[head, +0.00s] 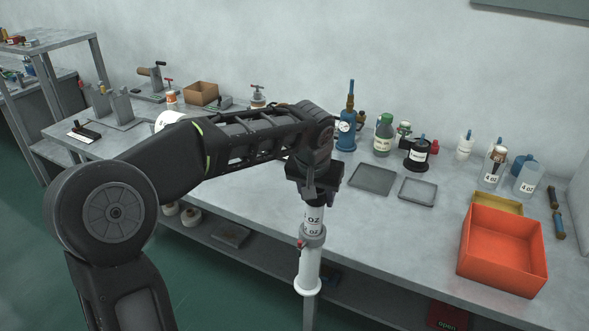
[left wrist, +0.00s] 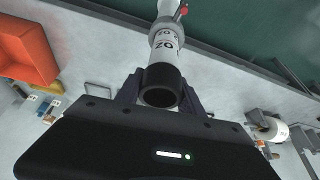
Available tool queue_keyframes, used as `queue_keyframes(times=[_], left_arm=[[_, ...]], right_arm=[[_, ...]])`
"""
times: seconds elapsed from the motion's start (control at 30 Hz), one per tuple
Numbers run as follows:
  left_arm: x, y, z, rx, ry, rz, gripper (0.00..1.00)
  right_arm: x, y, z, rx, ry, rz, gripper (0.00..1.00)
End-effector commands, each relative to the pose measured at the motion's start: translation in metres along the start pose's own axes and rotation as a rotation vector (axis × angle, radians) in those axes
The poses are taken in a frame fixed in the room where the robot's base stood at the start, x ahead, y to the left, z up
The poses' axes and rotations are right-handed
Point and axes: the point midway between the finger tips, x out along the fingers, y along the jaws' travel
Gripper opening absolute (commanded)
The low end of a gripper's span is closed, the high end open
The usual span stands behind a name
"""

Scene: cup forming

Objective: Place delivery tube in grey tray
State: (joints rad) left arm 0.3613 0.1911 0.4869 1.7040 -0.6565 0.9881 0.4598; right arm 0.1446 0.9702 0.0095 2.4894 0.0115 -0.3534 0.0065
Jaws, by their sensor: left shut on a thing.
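The delivery tube (head: 310,262) is white with dark "OZ" print, a grey collar and a small red part on its side. My left gripper (head: 314,200) is shut on its upper end and holds it upright in front of the bench edge. In the left wrist view the tube (left wrist: 166,45) runs away from between the fingers (left wrist: 160,95), its dark round open end towards me. Two grey trays lie flat on the bench: a larger, darker one (head: 373,179) and a smaller, lighter one (head: 417,192). Both look empty. My right gripper is not in view.
An orange-red box (head: 502,250) stands at the bench's right, beside a yellow box (head: 498,202). Bottles, including a blue one (head: 347,125) and a green one (head: 383,136), stand behind the trays. The bench front (head: 390,245) is clear.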

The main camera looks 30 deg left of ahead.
Motion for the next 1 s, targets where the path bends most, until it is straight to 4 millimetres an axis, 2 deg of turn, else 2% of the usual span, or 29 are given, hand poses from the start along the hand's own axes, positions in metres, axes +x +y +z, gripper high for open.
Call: queue_keyframes(times=[0.03, 0.1, 0.2, 0.33, 0.5, 0.73, 1.0], left_arm=[[0.015, 0.015, 0.007, 0.025, -0.001, 0.014, 0.00], [0.031, 0.031, 0.015, 0.053, 0.000, 0.031, 0.00], [0.048, 0.050, 0.025, 0.082, 0.002, 0.053, 0.00], [0.061, 0.067, 0.035, 0.106, 0.003, 0.074, 0.00], [0.067, 0.075, 0.040, 0.119, 0.004, 0.085, 0.00], [0.067, 0.075, 0.040, 0.119, 0.004, 0.085, 0.00], [0.067, 0.075, 0.040, 0.119, 0.004, 0.085, 0.00]], right_arm=[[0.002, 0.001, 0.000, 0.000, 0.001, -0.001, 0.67], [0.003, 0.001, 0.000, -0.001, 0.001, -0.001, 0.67], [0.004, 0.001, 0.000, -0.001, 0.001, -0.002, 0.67], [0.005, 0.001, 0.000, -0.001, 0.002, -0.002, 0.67], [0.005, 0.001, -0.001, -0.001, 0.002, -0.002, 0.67], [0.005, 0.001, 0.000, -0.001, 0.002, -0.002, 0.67], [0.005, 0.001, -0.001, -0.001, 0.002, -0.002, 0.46]])
